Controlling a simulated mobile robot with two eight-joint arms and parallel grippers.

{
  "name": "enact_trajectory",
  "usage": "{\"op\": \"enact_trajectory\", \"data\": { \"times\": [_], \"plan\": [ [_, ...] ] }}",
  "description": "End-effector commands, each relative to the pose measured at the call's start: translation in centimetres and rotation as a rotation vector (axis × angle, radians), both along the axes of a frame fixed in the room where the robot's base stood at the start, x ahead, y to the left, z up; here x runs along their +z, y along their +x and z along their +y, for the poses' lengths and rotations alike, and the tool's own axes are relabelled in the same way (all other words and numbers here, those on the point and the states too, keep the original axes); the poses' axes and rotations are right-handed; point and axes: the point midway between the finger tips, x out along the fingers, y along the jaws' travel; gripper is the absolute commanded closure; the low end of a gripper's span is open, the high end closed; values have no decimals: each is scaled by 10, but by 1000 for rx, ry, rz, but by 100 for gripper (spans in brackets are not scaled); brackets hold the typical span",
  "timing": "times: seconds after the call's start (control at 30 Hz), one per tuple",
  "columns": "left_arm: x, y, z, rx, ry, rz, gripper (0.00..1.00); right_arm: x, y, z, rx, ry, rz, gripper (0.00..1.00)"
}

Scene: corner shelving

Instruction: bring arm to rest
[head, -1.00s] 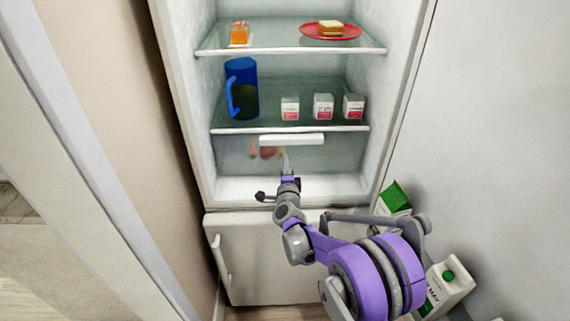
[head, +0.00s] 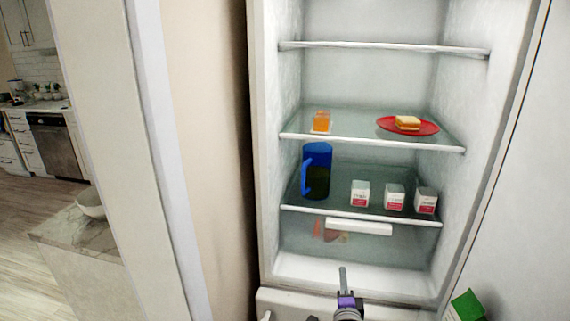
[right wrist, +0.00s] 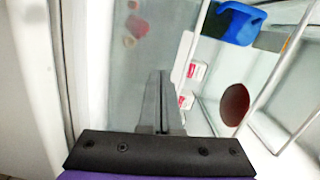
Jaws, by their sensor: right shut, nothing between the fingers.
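My right gripper (head: 343,280) shows at the bottom of the head view, in front of the open fridge's lower part. Its fingers are shut with nothing between them. In the right wrist view the shut fingers (right wrist: 162,102) point into the fridge, close to the drawer area. Most of my right arm lies below the head view's edge. My left gripper is not in view.
The open fridge (head: 257,150) has glass shelves with a blue pitcher (head: 318,165), small cartons (head: 360,193), an orange item (head: 321,121) and a red plate (head: 430,129) with a sandwich (head: 407,122). A green-topped carton (head: 467,305) stands at lower right. A counter with a bowl (head: 91,204) is left.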

Motion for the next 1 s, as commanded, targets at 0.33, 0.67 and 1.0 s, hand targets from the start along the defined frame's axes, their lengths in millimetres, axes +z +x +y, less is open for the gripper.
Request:
{"op": "enact_trajectory", "data": {
  "times": [0.33,0.67,1.0],
  "plan": [
    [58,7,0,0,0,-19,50,54,-120,61,499,-632,398,100],
    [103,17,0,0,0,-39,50,31,-277,32,862,-1112,850,100],
    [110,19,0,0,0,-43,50,22,-319,14,945,-1210,987,100]
  ]
}}
